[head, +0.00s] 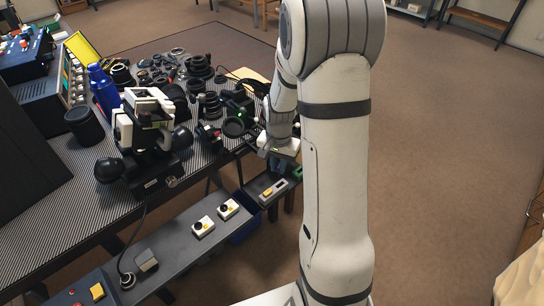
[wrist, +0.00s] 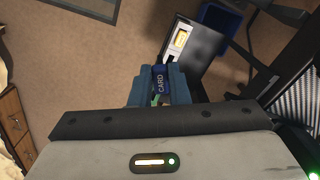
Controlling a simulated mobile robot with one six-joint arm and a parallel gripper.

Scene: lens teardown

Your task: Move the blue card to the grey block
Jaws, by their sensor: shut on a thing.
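My gripper (wrist: 160,80) is shut on the blue card (wrist: 160,76), whose face reads "CARD" in the wrist view. The card sits between the blue fingers. The gripper also shows in the head view (head: 278,166), over the right end of the low dark shelf; the card cannot be made out there. A small grey block (head: 146,260) lies on the left part of this shelf, well away from the gripper. Whether it is the block named in the task, I cannot tell.
The low shelf (head: 175,243) carries white boxes with black knobs (head: 203,227) and a white-and-yellow piece (head: 272,188). That piece also shows in the wrist view (wrist: 181,41). A blue bin (head: 246,224) stands beside the shelf. The striped table (head: 60,215) is crowded with lens parts.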

